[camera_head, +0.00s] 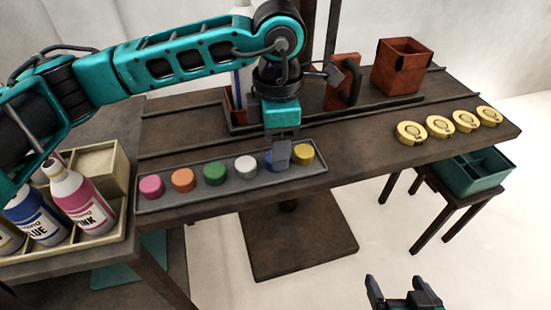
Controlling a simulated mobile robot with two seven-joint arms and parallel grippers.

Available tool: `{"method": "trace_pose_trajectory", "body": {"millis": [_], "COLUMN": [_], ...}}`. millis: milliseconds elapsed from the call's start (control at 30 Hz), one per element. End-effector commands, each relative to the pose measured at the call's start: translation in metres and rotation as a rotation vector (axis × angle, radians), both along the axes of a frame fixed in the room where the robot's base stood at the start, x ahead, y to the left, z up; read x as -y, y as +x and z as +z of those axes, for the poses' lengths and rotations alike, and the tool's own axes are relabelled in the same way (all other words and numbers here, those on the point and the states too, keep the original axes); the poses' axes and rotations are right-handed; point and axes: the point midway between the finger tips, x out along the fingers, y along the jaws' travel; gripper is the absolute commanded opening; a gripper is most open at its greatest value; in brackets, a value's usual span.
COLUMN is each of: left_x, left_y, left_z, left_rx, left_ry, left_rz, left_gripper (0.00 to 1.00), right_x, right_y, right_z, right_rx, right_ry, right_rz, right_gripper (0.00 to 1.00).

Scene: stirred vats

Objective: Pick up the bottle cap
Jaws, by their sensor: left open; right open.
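Several coloured bottle caps stand in a row in a long grey tray (200,194) on the dark table: pink (152,188), orange (183,180), green (215,173), white (245,167), blue (269,161) and yellow (304,154). My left gripper (282,153) points down at the blue cap and partly covers it, close beside the yellow cap. Its jaws are open; whether a finger touches the blue cap I cannot tell. My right gripper (402,290) is open and empty at the bottom edge, over the floor and away from the table.
A crate (118,235) at the left holds a blue-labelled bottle (38,218) and a pink bottle (80,200). Behind stand a red-brown box (402,68) and an upright bracket (341,82). Several yellow discs (412,132) lie at the right. A teal bin (470,175) stands lower right.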

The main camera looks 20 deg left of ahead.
Motion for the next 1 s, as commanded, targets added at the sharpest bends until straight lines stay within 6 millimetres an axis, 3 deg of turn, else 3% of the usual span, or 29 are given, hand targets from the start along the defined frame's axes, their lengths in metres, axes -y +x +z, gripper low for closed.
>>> {"method": "trace_pose_trajectory", "body": {"millis": [100, 333, 733, 1000], "left_x": [-0.0006, -0.0005, -0.0004, -0.0003], "left_y": [-0.0003, 0.0000, -0.0001, 0.0000], "left_z": [-0.0163, -0.0174, -0.0170, -0.0159], "left_rx": [-0.002, 0.000, 0.000, 0.000], "left_ry": [0.000, 0.000, -0.001, -0.001], "left_rz": [0.001, 0.000, 0.000, 0.000], "left_gripper": [0.51, 0.51, 0.13, 0.11], "right_x": [0.0002, 0.0005, 0.0008, 0.0018], "right_y": [-0.0003, -0.0003, -0.0004, -0.0006], "right_z": [-0.0039, -0.0036, -0.0038, -0.0038], "right_rx": [-0.001, -0.002, -0.001, -0.002], "right_ry": [-0.001, -0.001, -0.003, -0.007], "right_rz": [-0.001, -0.001, 0.000, 0.003], "right_gripper": [0.92, 0.92, 0.92, 0.92]}}
